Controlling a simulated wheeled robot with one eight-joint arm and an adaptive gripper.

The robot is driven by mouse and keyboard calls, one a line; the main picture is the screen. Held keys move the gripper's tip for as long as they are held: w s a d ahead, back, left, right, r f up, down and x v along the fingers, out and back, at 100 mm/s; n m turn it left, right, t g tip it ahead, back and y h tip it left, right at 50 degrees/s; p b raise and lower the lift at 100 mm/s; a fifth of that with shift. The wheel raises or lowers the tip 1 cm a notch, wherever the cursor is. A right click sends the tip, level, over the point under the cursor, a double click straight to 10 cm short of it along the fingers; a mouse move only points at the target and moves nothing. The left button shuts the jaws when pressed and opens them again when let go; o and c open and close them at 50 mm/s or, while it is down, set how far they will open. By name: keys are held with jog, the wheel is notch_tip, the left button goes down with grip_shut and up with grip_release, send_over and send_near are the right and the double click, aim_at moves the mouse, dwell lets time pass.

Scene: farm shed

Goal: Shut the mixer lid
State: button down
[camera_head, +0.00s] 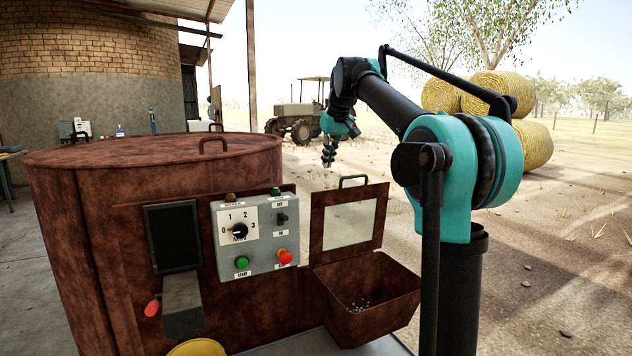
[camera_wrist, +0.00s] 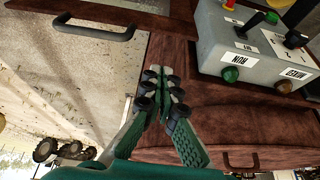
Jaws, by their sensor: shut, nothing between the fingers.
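The mixer (camera_head: 85,250) is a large rusty-brown drum. A square brown lid (camera_head: 318,222) with a pale panel stands upright, open, at the back of a hopper (camera_head: 395,299) on the mixer's front. Its dark handle (camera_head: 353,178) is on the top edge and also shows in the wrist view (camera_wrist: 95,33). My gripper (camera_head: 328,164) hangs pointing down behind and above the lid, slightly left of its handle in the head view. In the wrist view its fingertips (camera_wrist: 166,82) are together and empty, apart from the handle.
A grey control box (camera_head: 252,235) with knob and buttons sits left of the lid; it also shows in the wrist view (camera_wrist: 245,65). The flat drum top has a raised handle (camera_head: 212,140). Small grains lie in the hopper. A tractor (camera_head: 299,115) and hay bales (camera_head: 497,95) stand far behind.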

jog(key=w+a+r, duration=0.1)
jog(key=r, duration=0.1)
send_over(324, 199)
jog(key=w, duration=0.1)
jog(key=shift+w+f, duration=0.1)
jog(key=shift+f, duration=4.85)
jog(key=shift+d, duration=0.1)
